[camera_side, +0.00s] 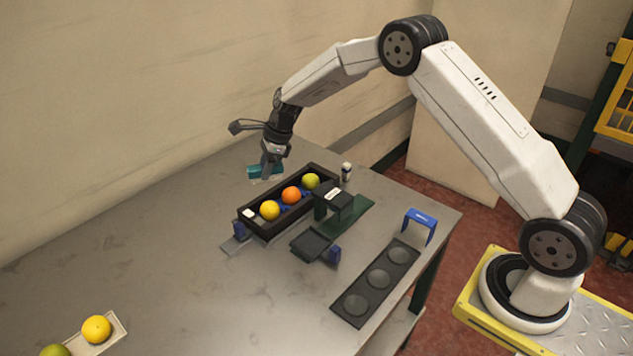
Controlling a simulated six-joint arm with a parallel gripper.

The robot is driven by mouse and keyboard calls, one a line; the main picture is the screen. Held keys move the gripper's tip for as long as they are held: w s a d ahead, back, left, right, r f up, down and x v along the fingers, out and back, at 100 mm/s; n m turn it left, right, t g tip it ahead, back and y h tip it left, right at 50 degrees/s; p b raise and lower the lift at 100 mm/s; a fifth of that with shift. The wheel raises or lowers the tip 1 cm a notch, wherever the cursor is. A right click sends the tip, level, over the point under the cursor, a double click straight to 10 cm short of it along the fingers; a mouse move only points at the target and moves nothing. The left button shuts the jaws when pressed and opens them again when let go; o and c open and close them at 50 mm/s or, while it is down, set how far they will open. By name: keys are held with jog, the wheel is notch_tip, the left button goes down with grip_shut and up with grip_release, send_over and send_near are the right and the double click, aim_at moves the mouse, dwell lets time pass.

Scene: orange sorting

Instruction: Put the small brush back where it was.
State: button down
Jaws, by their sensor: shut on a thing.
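The small brush (256,172) has a teal back with a pale strip below it that looks like bristles. It is at the far side of the table, behind and left of a long black trough. My gripper (268,170) points down and is shut on the brush. I cannot tell whether the brush touches the table or hangs just above it. The front finger hides part of the brush. No marked resting place for it stands out.
The black trough (247,222) holds a yellow, an orange and a green fruit. Right of it stand a dark device on a green base (357,217), a small bottle (346,172), a blue arch (421,218) and a black three-cup tray (345,317). The left table is largely clear.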

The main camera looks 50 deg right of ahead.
notch_tip(320, 180, up, 4)
jog(key=shift+r, duration=0.25)
jog(key=s+d+n+g, duration=0.15)
jog(key=s+n, duration=0.45)
jog(key=s, duration=1.1)
jog(key=s+d+n+g, duration=0.1)
jog(key=s+n+g, duration=0.35)
jog(key=s, duration=1.25)
notch_tip(320, 180, down, 11)
jog(key=n+t, duration=0.1)
jog(key=shift+w+d, duration=0.15)
jog(key=shift+w, duration=0.1)
jog(key=shift+f+n, duration=0.15)
jog(key=shift+n, duration=0.1)
jog(key=shift+f, duration=2.7)
jog(key=shift+f, duration=0.7)
